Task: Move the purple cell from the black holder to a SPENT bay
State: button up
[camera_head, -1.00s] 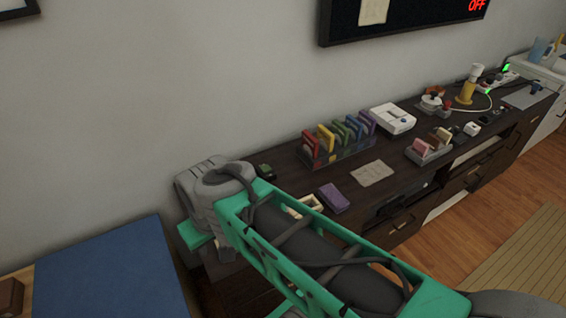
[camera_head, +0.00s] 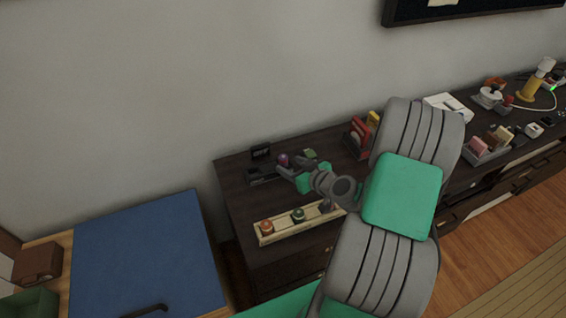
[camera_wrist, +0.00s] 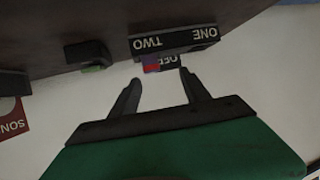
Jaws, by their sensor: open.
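A small purple piece (camera_head: 283,159), likely the purple cell, shows at the left end of the dark desk, beside my gripper's fingers. It appears to stand at a low black holder (camera_head: 259,178); the fingers partly hide where they meet. My gripper (camera_head: 291,166) is open and close to the purple piece; I cannot tell whether they touch. In the wrist view its two fingers (camera_wrist: 160,83) are apart with nothing clearly between them. Ahead of them is a dark block marked ONE and TWO (camera_wrist: 172,40), upside down. No SPENT label is readable.
A pale wooden tray (camera_head: 284,231) with an orange cell (camera_head: 266,227) and a green cell (camera_head: 298,215) lies along the desk's front. A small black box (camera_head: 261,152) stands near the wall. My arm hides the desk's middle. A blue-topped surface (camera_head: 145,255) is at left.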

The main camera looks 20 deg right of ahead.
aim_at(285, 158)
jog(key=shift+t, duration=0.3)
jog(key=x, duration=0.2)
jog(key=d+x, duration=0.1)
jog(key=x, duration=0.4)
jog(key=shift+w+d+f, duration=0.15)
jog(key=shift+w+f, duration=0.2)
jog(key=shift+w, duration=0.05)
jog(key=shift+c, duration=0.3)
grip_shut()
